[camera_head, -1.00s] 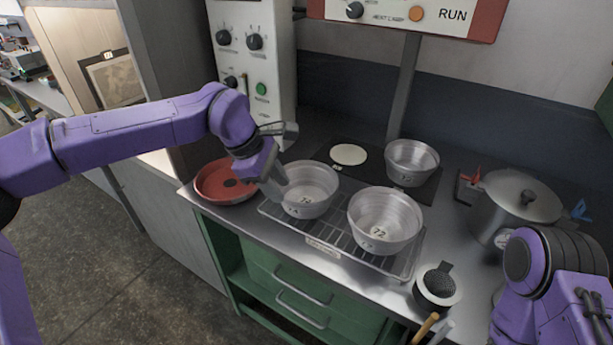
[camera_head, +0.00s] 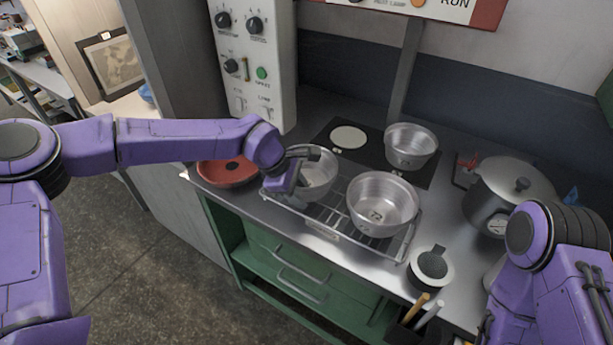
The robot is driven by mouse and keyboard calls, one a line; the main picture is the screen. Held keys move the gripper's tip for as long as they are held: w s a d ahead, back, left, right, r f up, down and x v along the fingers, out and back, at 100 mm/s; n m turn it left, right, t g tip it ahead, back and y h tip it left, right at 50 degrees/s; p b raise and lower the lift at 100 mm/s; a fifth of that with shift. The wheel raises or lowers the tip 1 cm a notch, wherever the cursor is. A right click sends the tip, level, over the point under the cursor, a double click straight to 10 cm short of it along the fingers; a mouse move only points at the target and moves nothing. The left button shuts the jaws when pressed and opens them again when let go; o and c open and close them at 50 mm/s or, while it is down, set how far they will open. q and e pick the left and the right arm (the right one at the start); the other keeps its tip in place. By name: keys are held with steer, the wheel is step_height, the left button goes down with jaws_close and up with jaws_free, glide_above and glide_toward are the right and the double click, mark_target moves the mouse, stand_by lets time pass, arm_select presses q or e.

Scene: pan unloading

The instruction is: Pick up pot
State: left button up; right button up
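The left pot (camera_head: 322,178) and the middle pot (camera_head: 382,207) rest on a wire rack. The back pot (camera_head: 411,147) sits on the dark hob. My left gripper (camera_head: 304,177) is at the near-left side of the left pot and covers part of its wall and rim. Its fingers look spread apart; whether they touch the pot cannot be told. My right arm (camera_head: 560,260) is at the right edge, and its gripper is out of clear view.
A red pan (camera_head: 224,174) lies left of the rack (camera_head: 335,226). A large lidded pot (camera_head: 500,196) stands on the right. A black-and-white strainer-like item (camera_head: 431,266) sits at the counter's front edge. A control panel (camera_head: 254,70) rises behind.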

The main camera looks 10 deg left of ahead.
arm_select(q)
steer(key=shift+w+a, duration=0.1)
jaws_close()
